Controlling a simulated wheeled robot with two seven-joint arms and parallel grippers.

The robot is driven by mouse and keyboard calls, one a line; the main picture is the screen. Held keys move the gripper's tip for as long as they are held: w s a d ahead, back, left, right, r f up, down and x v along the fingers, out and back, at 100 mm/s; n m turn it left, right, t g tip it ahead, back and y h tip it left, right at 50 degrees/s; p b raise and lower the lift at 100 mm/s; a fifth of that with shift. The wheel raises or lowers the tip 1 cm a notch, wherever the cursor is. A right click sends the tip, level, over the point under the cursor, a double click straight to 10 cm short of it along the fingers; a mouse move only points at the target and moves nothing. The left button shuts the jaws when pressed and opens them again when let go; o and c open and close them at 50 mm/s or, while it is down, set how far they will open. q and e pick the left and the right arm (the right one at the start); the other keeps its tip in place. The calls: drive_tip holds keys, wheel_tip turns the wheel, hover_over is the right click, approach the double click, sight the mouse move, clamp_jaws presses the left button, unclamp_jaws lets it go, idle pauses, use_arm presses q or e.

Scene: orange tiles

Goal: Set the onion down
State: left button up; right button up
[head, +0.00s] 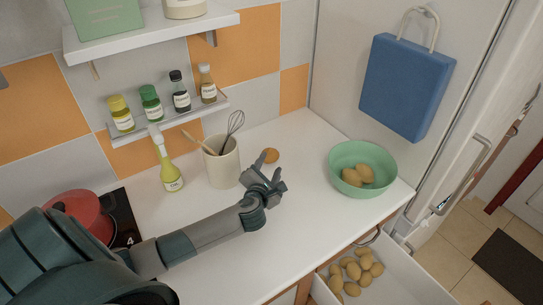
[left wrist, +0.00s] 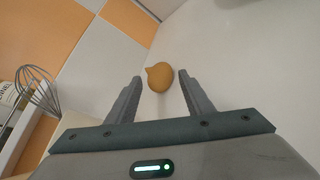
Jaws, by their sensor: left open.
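The onion (head: 271,156) is golden brown and rests on the white counter (head: 300,185) near the back wall. In the left wrist view the onion (left wrist: 158,77) lies just beyond and between the two fingertips, with a visible gap on either side. My left gripper (head: 270,172) is open beside the onion in the head view. Its fingers also show apart and empty in the left wrist view (left wrist: 160,78). My right gripper is in neither view.
A utensil crock (head: 222,163) with a whisk and a yellow bottle (head: 170,172) stand left of the gripper. A green bowl (head: 345,158) holding potato-like items stands at the right. An open drawer (head: 395,285) holds several more. The counter between crock and bowl is mostly clear.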

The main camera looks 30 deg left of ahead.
use_arm(q)
drive_tip(key=p+v, duration=0.2)
drive_tip(key=v, duration=0.3)
drive_tip(key=shift+s+d+r+p, duration=0.1)
drive_tip(key=shift+s+r+p, duration=0.05)
drive_tip(key=shift+p, duration=0.25)
drive_tip(key=shift+s+d, duration=0.25)
drive_tip(key=shift+s, duration=0.4)
